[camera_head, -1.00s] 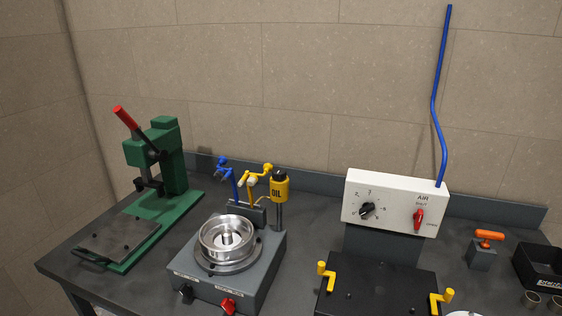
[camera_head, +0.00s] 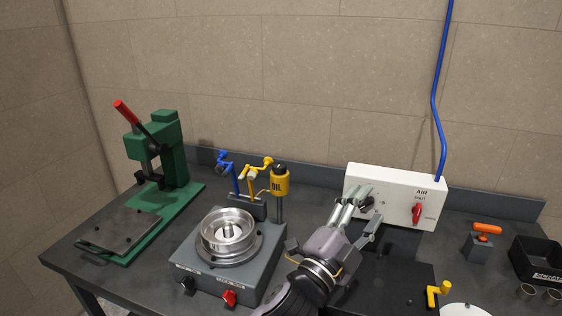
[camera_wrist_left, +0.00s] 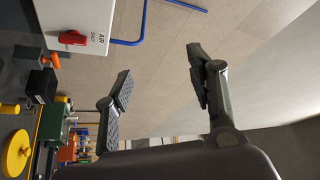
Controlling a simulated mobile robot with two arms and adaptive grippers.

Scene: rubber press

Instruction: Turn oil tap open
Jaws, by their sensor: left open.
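The yellow oil cup (camera_head: 280,181) marked OIL stands on a post behind the grey machine with the round metal bowl (camera_head: 229,232). A yellow tap (camera_head: 256,171) is just left of the cup, and a blue tap (camera_head: 226,163) is left of that. My left gripper (camera_head: 366,213) is open and empty, in front of the white AIR box, well right of the oil cup and taps. In the left wrist view its two fingers (camera_wrist_left: 159,80) are spread, with nothing between them. It partly hides the black dial. My right gripper is not in view.
The white AIR box (camera_head: 389,187) has a red knob (camera_head: 417,213) and a blue hose (camera_head: 437,110) rising from it. A green press (camera_head: 172,150) stands at the left. Red (camera_head: 229,297) and black switches are on the machine's front. An orange-handled block (camera_head: 482,243) is at right.

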